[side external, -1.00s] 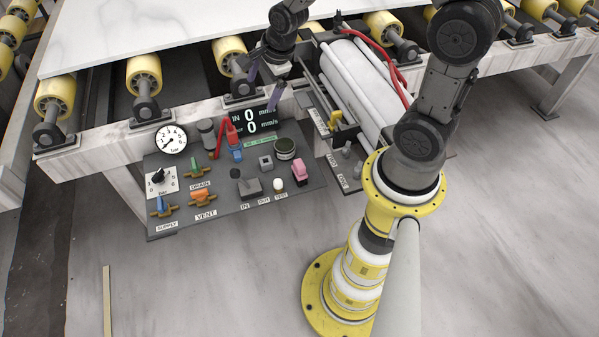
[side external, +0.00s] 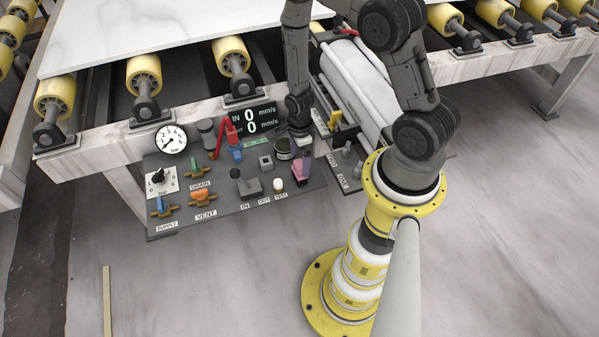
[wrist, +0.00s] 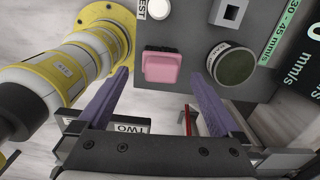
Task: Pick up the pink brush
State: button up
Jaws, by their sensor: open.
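The pink brush (side external: 298,173) shows as a small pink block at the right end of the dark control panel. In the wrist view the pink block (wrist: 160,66) lies ahead, between the two purple fingertips, with space on both sides. My gripper (wrist: 159,74) is open and empty. In the side view my gripper (side external: 297,155) points down just over the block and partly covers it.
Several knobs and valves stand to the left. A roller unit (side external: 352,85) stands at the right behind the panel.

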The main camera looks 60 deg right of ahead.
jog(key=shift+w+d+f, duration=0.1)
jog(key=shift+f, duration=3.05)
jog(key=c, duration=1.4)
